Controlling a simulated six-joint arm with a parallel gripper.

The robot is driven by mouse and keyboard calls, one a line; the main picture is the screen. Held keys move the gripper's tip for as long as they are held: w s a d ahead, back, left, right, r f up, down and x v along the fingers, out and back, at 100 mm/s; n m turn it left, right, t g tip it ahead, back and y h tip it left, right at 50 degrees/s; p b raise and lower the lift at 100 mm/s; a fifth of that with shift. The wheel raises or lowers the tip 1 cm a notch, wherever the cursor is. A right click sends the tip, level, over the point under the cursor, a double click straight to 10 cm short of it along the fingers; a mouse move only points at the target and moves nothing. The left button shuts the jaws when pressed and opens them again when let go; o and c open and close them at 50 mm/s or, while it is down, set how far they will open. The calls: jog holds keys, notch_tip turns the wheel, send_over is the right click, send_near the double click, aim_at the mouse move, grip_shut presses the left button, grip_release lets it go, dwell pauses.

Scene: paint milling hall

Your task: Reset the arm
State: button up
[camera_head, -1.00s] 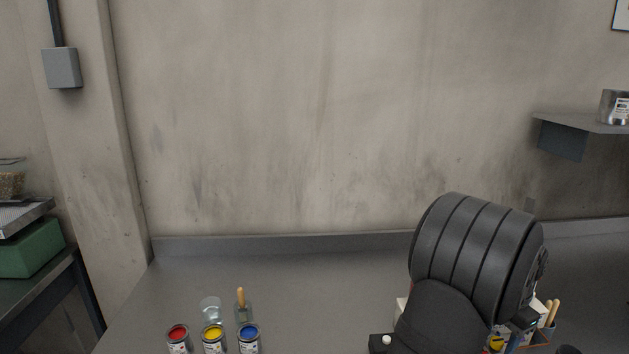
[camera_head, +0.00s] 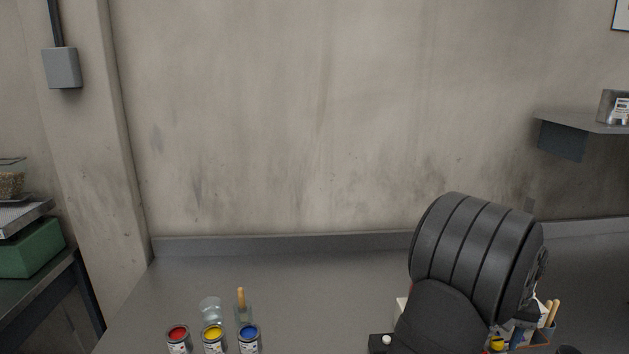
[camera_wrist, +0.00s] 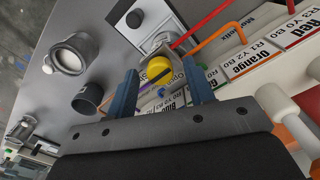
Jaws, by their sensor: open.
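My gripper (camera_wrist: 160,88) shows in the wrist view as two blue fingers spread apart, with nothing held between them. A yellow knob (camera_wrist: 159,70) on a small pale block shows beyond the gap between the fingertips; I cannot tell how far off it is. In the head view my black arm stands at the lower right and hides much of the bench there. The gripper is mostly hidden behind it, with only a small blue part showing low beside the arm.
Labelled cards (camera_wrist: 250,62) with coloured rods lie near the fingers. A metal cup (camera_wrist: 68,57) and dark cup (camera_wrist: 88,98) stand to their left. Red (camera_head: 179,340), yellow (camera_head: 214,340) and blue (camera_head: 249,340) paint cans stand at bench left. The middle bench (camera_head: 320,300) is clear.

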jog(key=shift+n, duration=2.2)
jog(key=o, duration=1.1)
jog(key=shift+o, duration=0.2)
jog(key=s+a+r+m+t+h, duration=0.1)
jog(key=s+a+r+m+t, duration=0.15)
jog(key=s+r+m, duration=0.5)
jog(key=s+a+r+m+t+h, duration=0.15)
jog(key=s+a+r+m, duration=0.25)
jog(key=r+m, duration=0.65)
jog(key=x, duration=0.9)
jog(key=shift+w+n, duration=0.3)
jog(key=shift+w, duration=0.05)
jog(key=shift+d, duration=0.15)
